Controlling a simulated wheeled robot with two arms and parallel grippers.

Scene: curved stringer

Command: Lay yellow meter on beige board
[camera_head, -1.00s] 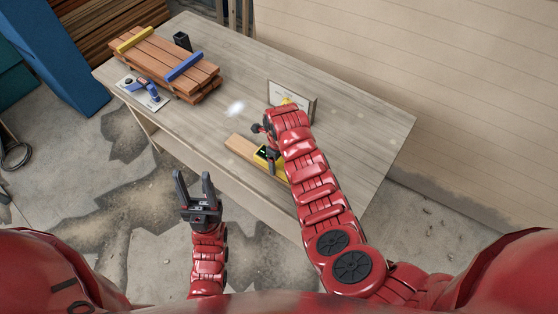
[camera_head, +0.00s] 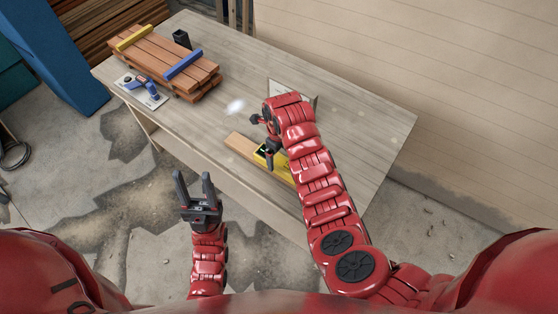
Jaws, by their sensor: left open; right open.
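The yellow meter (camera_head: 271,166) lies on the beige board (camera_head: 240,145) near the table's front edge, partly hidden by my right arm. My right gripper (camera_head: 259,134) is open, above and just behind the meter, with its fingers partly hidden by its own wrist. I cannot tell whether it touches the meter. My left gripper (camera_head: 194,186) is open and empty in front of the table, pointing away from me.
A stack of brown planks (camera_head: 165,60) with a yellow bar (camera_head: 134,38) and a blue bar (camera_head: 184,64) stands at the table's left. Nearby are a black holder (camera_head: 181,39) and a blue tool on a white plate (camera_head: 153,101). A pale panel (camera_head: 283,87) stands behind my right wrist.

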